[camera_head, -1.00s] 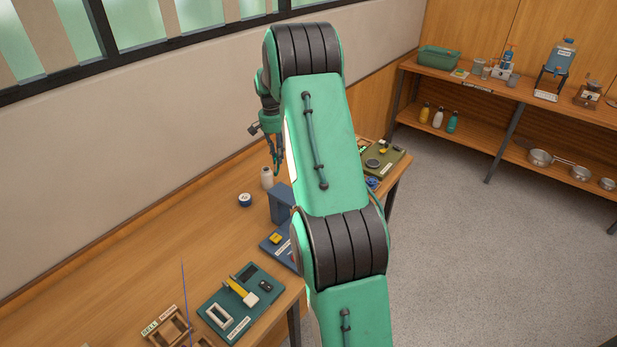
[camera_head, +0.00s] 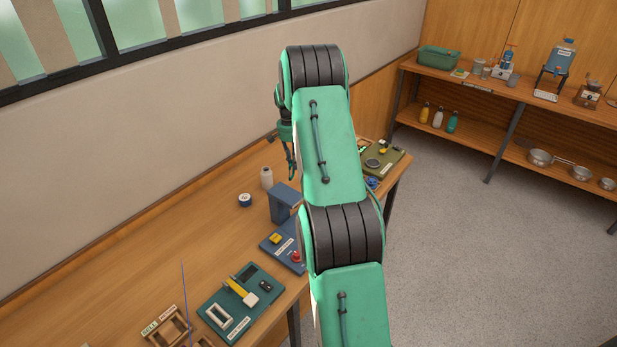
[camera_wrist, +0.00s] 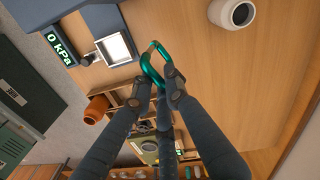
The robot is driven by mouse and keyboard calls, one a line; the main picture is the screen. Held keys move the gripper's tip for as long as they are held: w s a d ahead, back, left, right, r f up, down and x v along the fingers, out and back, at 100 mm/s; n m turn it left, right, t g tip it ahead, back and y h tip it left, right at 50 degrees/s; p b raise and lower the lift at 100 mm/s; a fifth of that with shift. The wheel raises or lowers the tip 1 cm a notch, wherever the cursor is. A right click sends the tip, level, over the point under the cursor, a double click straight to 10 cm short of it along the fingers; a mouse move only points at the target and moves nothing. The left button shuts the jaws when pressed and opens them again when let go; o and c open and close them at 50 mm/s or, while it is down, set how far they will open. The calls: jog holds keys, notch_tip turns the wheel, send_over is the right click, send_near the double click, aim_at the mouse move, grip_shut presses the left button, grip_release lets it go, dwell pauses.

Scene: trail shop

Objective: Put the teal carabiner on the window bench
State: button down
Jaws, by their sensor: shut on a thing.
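The teal carabiner (camera_wrist: 149,72) is a shiny green loop in the wrist view. My gripper (camera_wrist: 158,90) is shut on it, with the loop sticking out beyond the fingertips. In the head view my gripper (camera_head: 291,163) hangs over the far part of the long wooden bench (camera_head: 190,238) under the window, partly hidden by my arm. The carabiner cannot be made out in the head view. In the wrist view the wooden bench top (camera_wrist: 215,65) lies beyond the carabiner, which appears clear of it.
A teal board (camera_head: 225,305) and an olive board (camera_head: 392,163) hold small items. Bare wood lies at the bench's left. A shelf unit (camera_head: 490,88) stands at right.

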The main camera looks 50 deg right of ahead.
jog(key=n+b, duration=0.2)
jog(key=n, duration=0.1)
jog(key=shift+w+a+f, duration=0.1)
jog(key=shift+w+f, duration=0.05)
jog(key=shift+w, duration=0.05)
jog(key=n+b, duration=0.2)
jog(key=n, duration=0.2)
jog(key=shift+w+a+h+b, duration=0.1)
jog(key=shift+w+h+b, duration=0.05)
jog(key=shift+h+b, duration=0.15)
jog(key=n+b, duration=0.2)
jog(key=n, duration=0.1)
jog(key=shift+w+a+n+t, duration=0.1)
jog(key=shift+n+t, duration=0.2)
jog(key=shift+n, duration=0.1)
jog(key=shift+w+a+n+h+b, duration=0.1)
jog(key=shift+n+h+b, duration=0.2)
jog(key=shift+n+b, duration=0.9)
jog(key=shift+n+p, duration=0.4)
jog(key=shift+f+b, duration=0.6)
jog(key=shift+f, duration=1.8)
